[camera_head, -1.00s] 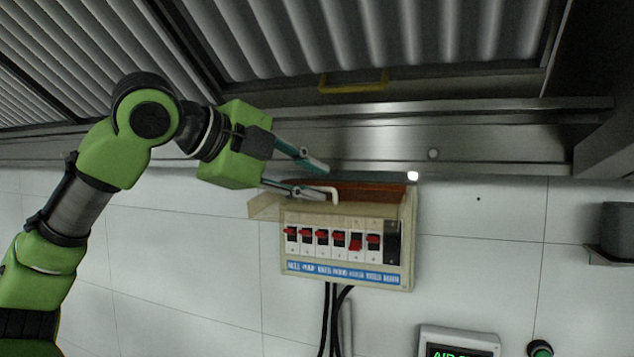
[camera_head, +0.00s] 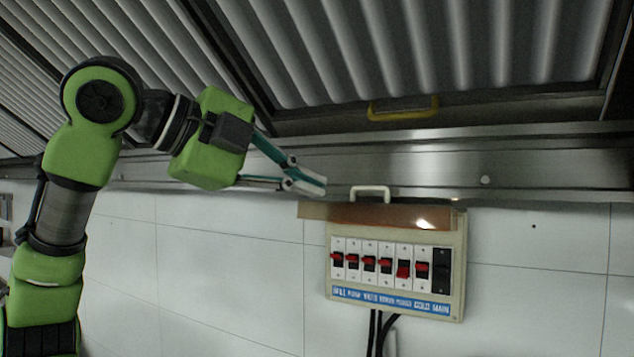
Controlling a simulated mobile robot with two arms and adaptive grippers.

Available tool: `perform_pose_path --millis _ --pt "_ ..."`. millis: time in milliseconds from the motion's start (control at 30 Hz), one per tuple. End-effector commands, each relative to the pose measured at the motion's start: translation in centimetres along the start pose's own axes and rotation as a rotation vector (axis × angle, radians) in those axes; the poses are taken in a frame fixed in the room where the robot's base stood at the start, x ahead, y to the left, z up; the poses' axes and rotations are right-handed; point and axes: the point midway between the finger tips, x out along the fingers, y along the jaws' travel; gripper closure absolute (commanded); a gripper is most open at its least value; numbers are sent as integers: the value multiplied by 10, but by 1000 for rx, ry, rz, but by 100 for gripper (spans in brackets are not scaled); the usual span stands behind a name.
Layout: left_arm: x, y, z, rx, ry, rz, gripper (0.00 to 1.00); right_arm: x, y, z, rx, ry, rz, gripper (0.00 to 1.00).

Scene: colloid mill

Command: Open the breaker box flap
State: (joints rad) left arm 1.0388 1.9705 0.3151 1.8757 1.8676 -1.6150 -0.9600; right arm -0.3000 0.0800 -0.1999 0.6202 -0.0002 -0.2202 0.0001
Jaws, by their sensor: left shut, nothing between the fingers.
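The breaker box (camera_head: 453,270) hangs on the tiled wall at the right of centre, with a row of red and black switches and a blue label strip showing. Its brown, see-through flap (camera_head: 385,214) is raised above the switches, with a white handle (camera_head: 370,190) on its upper edge. My left gripper (camera_head: 312,185) is shut and empty, to the left of the handle and apart from it. My right gripper does not show.
A steel hood edge (camera_head: 400,165) runs across just above the box, with a yellow handle (camera_head: 403,115) on the hood. Black cables (camera_head: 375,335) hang below the box. The wall left of the box is clear.

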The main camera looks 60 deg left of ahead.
Motion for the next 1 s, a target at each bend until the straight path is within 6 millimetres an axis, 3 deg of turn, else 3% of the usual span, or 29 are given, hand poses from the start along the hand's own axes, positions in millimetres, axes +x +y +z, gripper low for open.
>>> perform_pose_path --millis 167,367,700,1000 --pt "0 -5 8 -201 -64 8 100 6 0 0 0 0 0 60" --pt "-1 -21 13 -635 -190 -20 100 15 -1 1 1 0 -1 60" --pt "11 -52 -14 -1297 -331 -175 100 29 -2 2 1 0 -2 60" --pt "22 -63 -32 -1530 -352 -248 100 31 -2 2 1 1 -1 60"
